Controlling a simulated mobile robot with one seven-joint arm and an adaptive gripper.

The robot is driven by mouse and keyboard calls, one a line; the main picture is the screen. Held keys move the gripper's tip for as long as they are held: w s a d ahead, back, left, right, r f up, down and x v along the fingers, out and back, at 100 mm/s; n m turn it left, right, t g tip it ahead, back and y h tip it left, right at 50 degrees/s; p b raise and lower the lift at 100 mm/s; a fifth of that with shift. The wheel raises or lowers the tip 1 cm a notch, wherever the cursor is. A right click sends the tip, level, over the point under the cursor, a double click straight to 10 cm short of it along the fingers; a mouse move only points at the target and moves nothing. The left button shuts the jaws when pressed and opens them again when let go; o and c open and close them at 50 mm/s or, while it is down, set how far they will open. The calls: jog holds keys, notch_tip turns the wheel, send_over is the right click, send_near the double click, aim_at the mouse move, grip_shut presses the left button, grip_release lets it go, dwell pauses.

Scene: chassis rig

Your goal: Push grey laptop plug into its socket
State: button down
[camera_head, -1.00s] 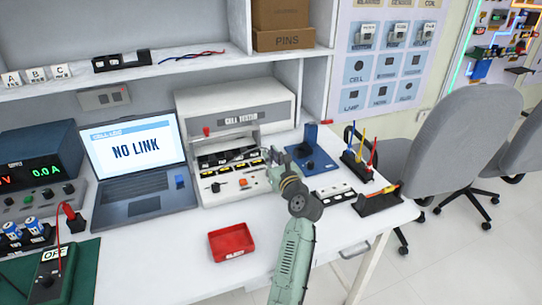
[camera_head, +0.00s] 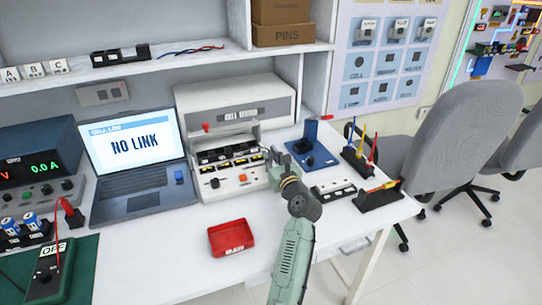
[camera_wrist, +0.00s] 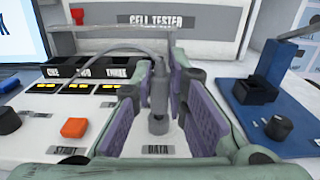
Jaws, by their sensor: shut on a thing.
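The grey laptop plug (camera_wrist: 159,88) stands roughly upright between the finger pads of my gripper (camera_wrist: 160,108), with a grey cable arching from it to the left. My gripper is shut on the plug and also shows in the head view (camera_head: 273,164), at the right front of the cell tester (camera_head: 238,125). The plug's lower end is at or just above a round grey socket (camera_wrist: 158,124) behind the DATA label; I cannot tell how deep it sits. The laptop (camera_head: 140,165) on the left reads "NO LINK".
An orange button (camera_wrist: 74,127) and several black cell bays lie left of the fingers. A blue fixture (camera_wrist: 262,110) with a black knob stands close on the right. A red tray (camera_head: 231,238) sits in front, with clear white table around it.

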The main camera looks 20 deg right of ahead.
jog(key=shift+f, duration=0.45)
jog(key=c, duration=1.5)
grip_release()
jog(key=shift+s, duration=0.1)
jog(key=s, duration=1.2)
jog(key=shift+d, duration=0.2)
jog(key=shift+w+a, duration=0.1)
